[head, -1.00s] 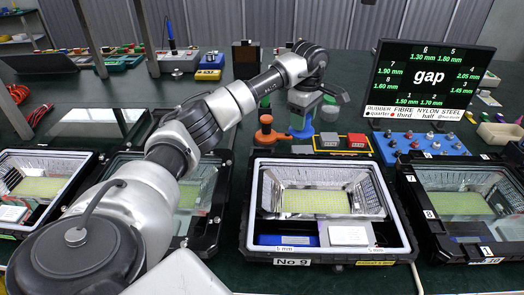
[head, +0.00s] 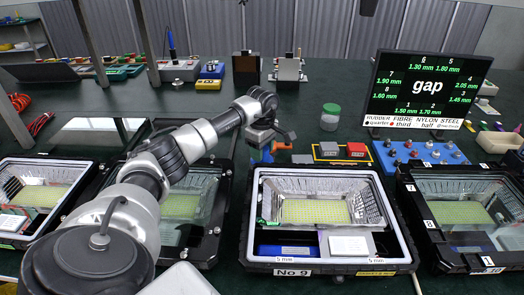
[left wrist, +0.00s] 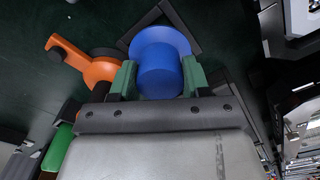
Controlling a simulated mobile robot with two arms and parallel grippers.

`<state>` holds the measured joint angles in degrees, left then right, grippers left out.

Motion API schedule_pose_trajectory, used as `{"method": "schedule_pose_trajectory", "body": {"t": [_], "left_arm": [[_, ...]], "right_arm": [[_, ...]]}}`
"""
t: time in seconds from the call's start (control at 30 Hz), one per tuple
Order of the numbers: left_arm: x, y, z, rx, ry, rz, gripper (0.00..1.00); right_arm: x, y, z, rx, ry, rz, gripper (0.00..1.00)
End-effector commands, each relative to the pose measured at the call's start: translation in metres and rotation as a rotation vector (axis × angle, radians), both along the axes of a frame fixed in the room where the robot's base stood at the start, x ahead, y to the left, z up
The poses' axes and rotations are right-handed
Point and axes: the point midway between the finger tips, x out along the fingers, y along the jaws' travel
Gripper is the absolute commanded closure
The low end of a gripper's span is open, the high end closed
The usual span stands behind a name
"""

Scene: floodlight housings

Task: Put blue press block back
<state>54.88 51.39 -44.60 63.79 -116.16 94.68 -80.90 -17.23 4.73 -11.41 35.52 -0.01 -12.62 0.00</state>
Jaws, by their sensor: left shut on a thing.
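In the left wrist view the blue press block (left wrist: 160,72), a round stub on a wider flange, sits between the green fingers of my left gripper (left wrist: 158,84). The gripper is shut on it. The flange lies over a dark square outline (left wrist: 189,23) on the table; I cannot tell whether it touches the surface. In the head view my left gripper (head: 268,146) is low behind the No 9 housing, with a bit of blue block (head: 266,156) showing below it. My right gripper is not in view.
An orange part (left wrist: 98,70) lies close beside the block, partly hidden in the head view (head: 282,147). The No 9 housing (head: 252,222) is in front.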

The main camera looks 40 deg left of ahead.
Motion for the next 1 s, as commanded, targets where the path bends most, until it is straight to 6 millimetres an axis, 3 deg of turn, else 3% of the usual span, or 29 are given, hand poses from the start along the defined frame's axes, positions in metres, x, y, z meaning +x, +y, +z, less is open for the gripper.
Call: {"method": "schedule_pose_trajectory", "body": {"t": [0.57, 0.6, 0.7, 0.73, 1.0], "left_arm": [[0.0004, 0.0003, -0.0132, 0.0, -0.003, 0.001, 0.82], [0.0003, 0.0002, -0.0123, 0.0, -0.002, 0.001, 0.47], [0.0002, 0.0002, -0.0123, 0.0, -0.002, 0.001, 0.32], [0.0002, 0.0002, -0.0123, 0.0, -0.001, 0.001, 0.28], [0.0002, 0.0002, -0.0112, 0.0, -0.001, 0.001, 0.28]], "right_arm": [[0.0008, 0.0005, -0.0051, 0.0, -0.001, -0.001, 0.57], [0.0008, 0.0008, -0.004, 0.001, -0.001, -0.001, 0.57], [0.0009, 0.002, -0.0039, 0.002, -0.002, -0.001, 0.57], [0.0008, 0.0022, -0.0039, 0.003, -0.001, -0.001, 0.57], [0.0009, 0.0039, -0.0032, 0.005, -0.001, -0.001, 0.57]]}}
